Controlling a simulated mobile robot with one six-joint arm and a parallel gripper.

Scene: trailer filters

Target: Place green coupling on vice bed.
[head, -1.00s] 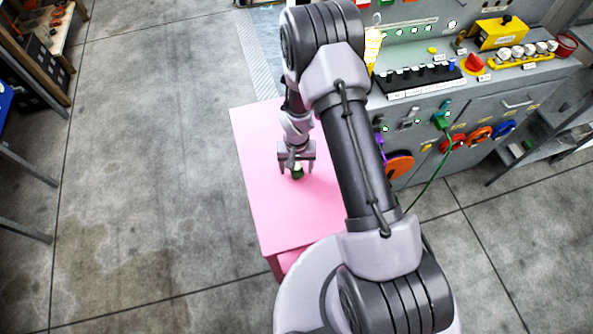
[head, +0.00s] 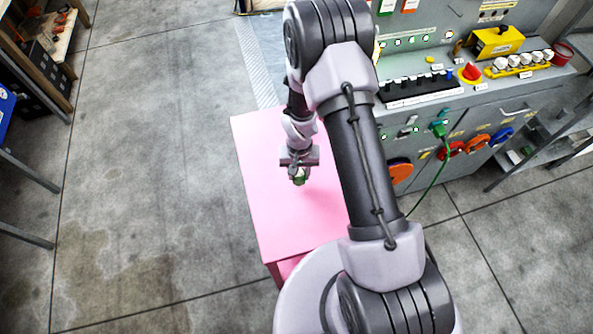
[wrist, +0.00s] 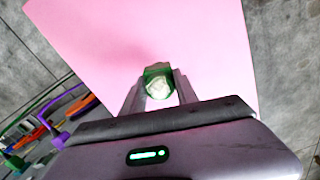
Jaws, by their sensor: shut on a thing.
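My gripper (head: 299,176) is over the pink surface (head: 268,220) in the head view, shut on the green coupling (head: 299,181). In the wrist view the green coupling (wrist: 158,82) sits between the two fingers of my gripper (wrist: 158,90), with a pale face showing inside its green rim. Only the pink surface shows beneath it; I cannot tell how high above the surface it is. I cannot make out the vice bed for certain in either view.
A grey panel bench (head: 450,120) with knobs, reels and a green cable stands right of the pink surface. A yellow box (head: 497,40) and a red bucket (head: 563,53) are on it. Wooden shelving (head: 45,60) is at the far left. The floor left of the pink surface is clear.

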